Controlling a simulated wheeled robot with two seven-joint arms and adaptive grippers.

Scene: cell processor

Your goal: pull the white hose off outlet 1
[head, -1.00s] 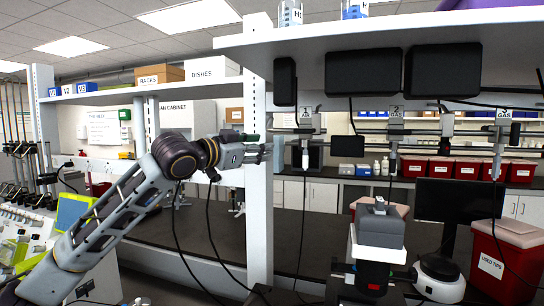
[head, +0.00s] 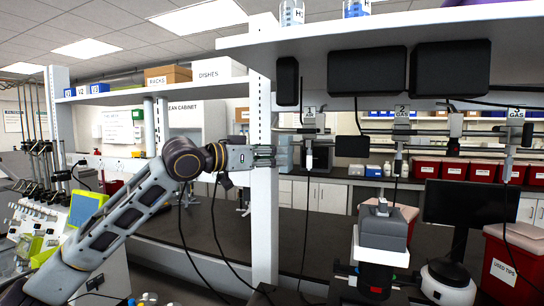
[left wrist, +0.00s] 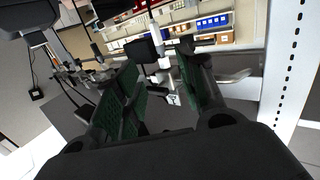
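Outlet 1 (head: 310,117), labelled 1 AIR, hangs from the rail under the shelf. A white fitting (head: 309,160) shows below it, with a thin dark line running down from there. I cannot tell where the white hose itself begins. My left gripper (head: 273,156) is in front of the white post, left of outlet 1 and apart from it in the picture. In the left wrist view its two green-padded fingers (left wrist: 158,88) are spread with nothing clamped between them. A white fitting (left wrist: 164,66) shows in the gap beyond them. My right gripper is not in view.
The white post (head: 263,215) stands close to my left gripper. Outlet 2 (head: 401,116) and outlet 3 (head: 515,118) hang further right. Black boxes (head: 367,71) sit under the shelf. A grey device (head: 384,228), a monitor (head: 472,203) and a red bin (head: 508,265) stand lower right.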

